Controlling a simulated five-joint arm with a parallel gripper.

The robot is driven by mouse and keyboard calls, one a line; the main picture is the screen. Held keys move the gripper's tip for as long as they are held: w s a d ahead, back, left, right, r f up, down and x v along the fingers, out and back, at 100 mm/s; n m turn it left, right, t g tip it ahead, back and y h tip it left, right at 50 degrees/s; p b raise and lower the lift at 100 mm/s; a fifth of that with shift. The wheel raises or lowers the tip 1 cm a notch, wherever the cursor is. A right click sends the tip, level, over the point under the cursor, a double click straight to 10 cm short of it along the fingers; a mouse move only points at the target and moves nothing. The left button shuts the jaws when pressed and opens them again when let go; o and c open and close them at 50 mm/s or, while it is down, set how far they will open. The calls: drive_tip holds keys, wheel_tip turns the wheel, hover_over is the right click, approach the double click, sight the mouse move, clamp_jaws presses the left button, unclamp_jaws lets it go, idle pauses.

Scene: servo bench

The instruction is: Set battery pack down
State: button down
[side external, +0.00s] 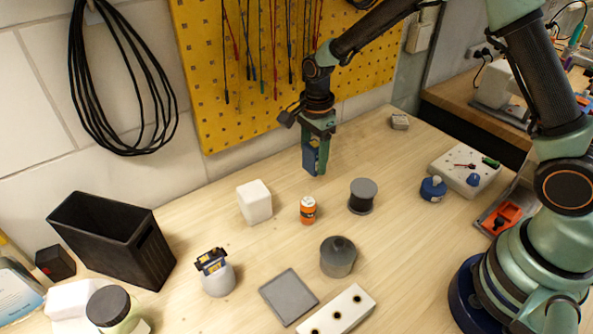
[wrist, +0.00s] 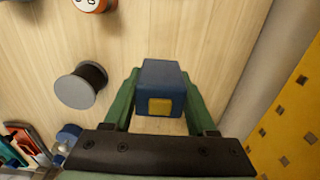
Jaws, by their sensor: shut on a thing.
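The battery pack (wrist: 162,84) is a blue block with a yellow square on its end. It sits between the two green fingers of my gripper (wrist: 163,100) in the wrist view. In the side external view my gripper (side external: 317,150) points down near the back of the bench, shut on the battery pack (side external: 311,160). The pack hangs upright below the fingers, in front of the wall. I cannot tell for sure how far its lower end is from the wooden bench top (side external: 400,270).
A grey spool (side external: 362,196), an orange-and-white can (side external: 308,210) and a white cube (side external: 254,202) stand in front of my gripper. A black bin (side external: 113,240) is at left. A white holed block (side external: 338,312) and grey plate (side external: 288,297) lie near the front. Bare wood surrounds the pack.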

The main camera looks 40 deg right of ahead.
sight(313, 171)
drive_tip(key=shift+f, duration=2.05)
drive_tip(key=shift+c, duration=1)
unclamp_jaws()
drive_tip(key=shift+f, duration=0.15)
